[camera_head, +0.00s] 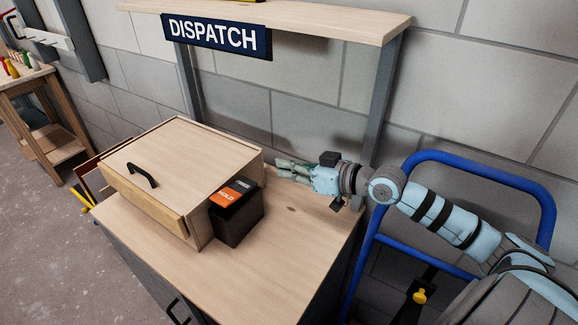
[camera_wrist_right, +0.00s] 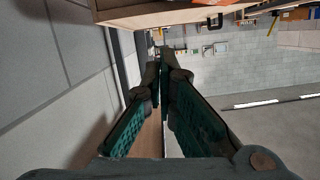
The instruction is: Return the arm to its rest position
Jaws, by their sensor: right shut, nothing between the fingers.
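My right arm (camera_head: 440,215) reaches in from the right in the head view. Its gripper (camera_head: 284,166) is over the back right part of the wooden bench top, beside the wooden box and behind the dark block. In the right wrist view the fingers of the right gripper (camera_wrist_right: 162,62) come together at their tips with nothing between them. My left gripper is in neither view.
A wooden box (camera_head: 185,160) with a black handle stands on the bench top (camera_head: 285,262). A dark block (camera_head: 238,215) with an orange label sits against it. A DISPATCH shelf (camera_head: 300,14) hangs above. A blue tubular frame (camera_head: 470,163) stands near my arm.

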